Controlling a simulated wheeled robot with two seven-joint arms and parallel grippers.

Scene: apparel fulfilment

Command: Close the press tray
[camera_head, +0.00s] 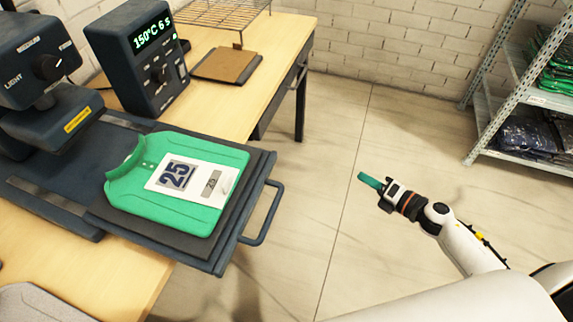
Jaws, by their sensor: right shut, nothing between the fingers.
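The press tray (223,262) is slid out to the right of the heat press (40,85), over the table's edge. Its dark bar handle (268,214) sticks out on the tray's right side. A green shirt (217,153) lies flat on the tray, with a white sheet (205,181) marked 25 on it. My right gripper (370,181) is shut and empty, with teal fingers. It is over the floor, well to the right of the handle and apart from it. My left gripper is not in view.
A control box (136,55) reading 150°C 6 s stands on the wooden table (229,108). A wire rack (213,12) and a brown board (227,65) are behind it. A metal shelf (490,125) with folded clothes stands far right. Open floor lies between handle and gripper.

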